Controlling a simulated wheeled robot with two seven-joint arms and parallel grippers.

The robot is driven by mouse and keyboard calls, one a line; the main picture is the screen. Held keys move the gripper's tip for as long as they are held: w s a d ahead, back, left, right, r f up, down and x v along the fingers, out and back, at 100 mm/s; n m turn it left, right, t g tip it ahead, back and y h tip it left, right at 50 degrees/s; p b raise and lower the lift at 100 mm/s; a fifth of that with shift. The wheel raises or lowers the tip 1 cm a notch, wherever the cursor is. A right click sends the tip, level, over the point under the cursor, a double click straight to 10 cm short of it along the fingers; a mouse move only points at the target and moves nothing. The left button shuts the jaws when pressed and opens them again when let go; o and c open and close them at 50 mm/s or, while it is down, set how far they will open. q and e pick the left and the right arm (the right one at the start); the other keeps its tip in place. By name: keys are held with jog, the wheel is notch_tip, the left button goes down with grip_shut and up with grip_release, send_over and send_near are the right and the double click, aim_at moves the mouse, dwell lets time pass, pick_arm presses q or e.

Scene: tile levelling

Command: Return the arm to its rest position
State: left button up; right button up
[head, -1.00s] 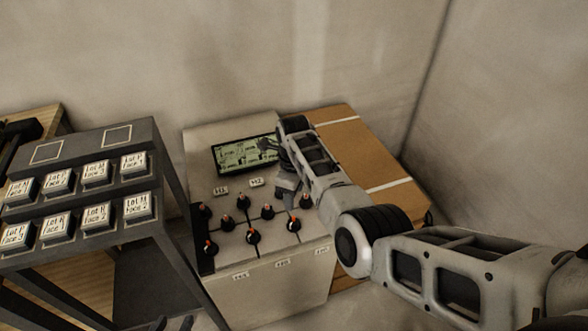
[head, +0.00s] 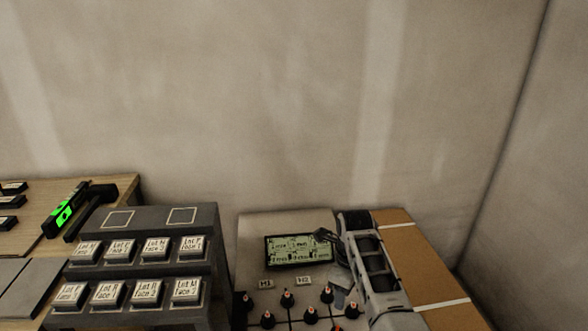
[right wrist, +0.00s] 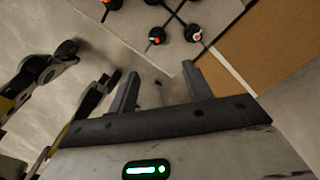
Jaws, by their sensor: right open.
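My right arm comes in from the lower right in the head view, and its gripper (head: 342,290) is over the right part of the control panel (head: 285,222), beside the screen. In the right wrist view the gripper (right wrist: 160,86) has its two fingers apart with nothing between them. Panel knobs with orange marks (right wrist: 157,36) lie beyond the fingertips. My left gripper is not in the head view.
A dark rack (head: 150,219) with several labelled blocks stands left of the panel. A wooden table (head: 125,187) with a green-lit device (head: 66,210) is behind it. A brown board (head: 432,265) lies right of the panel. Plain walls close off the back and right.

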jog(key=s+d+f+n+t, duration=0.55)
jog(key=s+f+n, duration=0.5)
jog(key=n, duration=0.35)
jog(key=s+a+r+n+t+y, duration=0.1)
jog(key=s+a+r+n+t, duration=0.1)
jog(key=s+n, duration=0.5)
jog(key=s+a+r+n+t+y, duration=0.2)
jog(key=s+a+r+n, duration=0.3)
jog(key=s+r+n, duration=0.1)
jog(key=shift+s+n+t, duration=0.35)
jog(key=shift+s+n, duration=0.15)
jog(key=shift+s, duration=0.1)
